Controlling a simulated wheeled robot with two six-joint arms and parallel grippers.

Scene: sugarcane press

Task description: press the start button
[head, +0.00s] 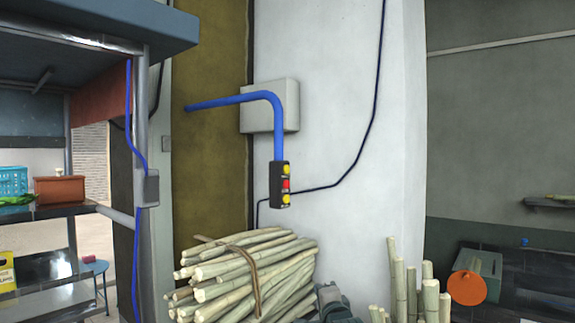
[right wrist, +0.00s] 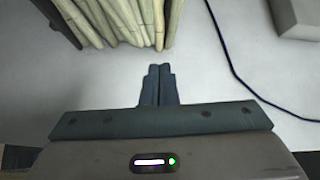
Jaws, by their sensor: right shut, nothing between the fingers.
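A black control box (head: 281,185) hangs at the end of a bent blue pipe in the middle of the head view. It carries a yellow button (head: 285,170) at the top, a red button (head: 286,184) in the middle and another yellow button (head: 286,199) at the bottom. No readable label tells which one is the start button. My right gripper (right wrist: 158,85) is shut and empty in the right wrist view, with a pale surface behind its fingers. The control box does not show in that view. My left gripper is not in view.
A grey wall box (head: 271,107) sits behind the blue pipe (head: 240,98). A dark cable (head: 374,110) runs down the white wall. More canes (head: 430,290) stand at right.

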